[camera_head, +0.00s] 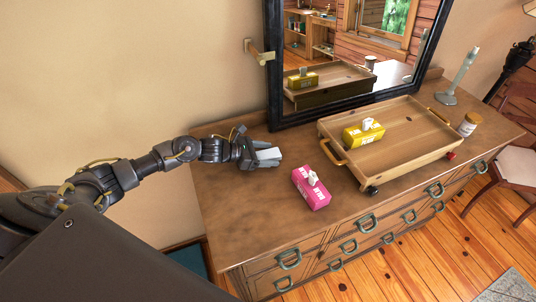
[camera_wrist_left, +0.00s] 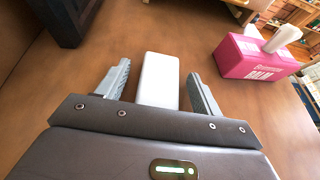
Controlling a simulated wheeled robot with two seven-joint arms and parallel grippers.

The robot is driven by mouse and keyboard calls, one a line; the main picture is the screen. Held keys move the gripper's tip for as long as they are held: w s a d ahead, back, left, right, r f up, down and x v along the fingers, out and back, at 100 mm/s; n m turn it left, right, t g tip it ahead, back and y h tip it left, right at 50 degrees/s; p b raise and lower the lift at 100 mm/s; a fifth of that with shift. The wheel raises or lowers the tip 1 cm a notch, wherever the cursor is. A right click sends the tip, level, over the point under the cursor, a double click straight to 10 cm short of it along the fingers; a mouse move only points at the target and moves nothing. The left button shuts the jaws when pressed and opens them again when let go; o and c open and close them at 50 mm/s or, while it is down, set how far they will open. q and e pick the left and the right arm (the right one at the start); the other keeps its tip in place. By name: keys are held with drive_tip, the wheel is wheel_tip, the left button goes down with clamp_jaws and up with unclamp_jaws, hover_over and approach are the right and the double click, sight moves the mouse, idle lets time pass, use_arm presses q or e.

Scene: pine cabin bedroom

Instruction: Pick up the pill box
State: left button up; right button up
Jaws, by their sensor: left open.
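A small plain white box (camera_head: 269,154), which looks like the pill box, lies on the wooden dresser top (camera_head: 240,215). In the left wrist view the white box (camera_wrist_left: 158,72) stands between the two fingers of my left gripper (camera_wrist_left: 157,82). There is a gap on each side, so the fingers are open around it and not pressed on it. The near end of the box is hidden by the gripper body. In the head view my left gripper (camera_head: 260,158) reaches in low over the dresser from the left. My right gripper is not in view.
A pink tissue box (camera_head: 311,188) stands right of the white box. A wooden tray (camera_head: 412,151) holds a yellow tissue box (camera_head: 363,134). A jar (camera_head: 469,124) and candlestick (camera_head: 460,76) stand farther right. A black-framed mirror (camera_head: 274,65) rises behind. The dresser's front left is clear.

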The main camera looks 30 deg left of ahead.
use_arm(q)
drive_tip(key=c, duration=1.1)
drive_tip(key=shift+o, duration=0.2)
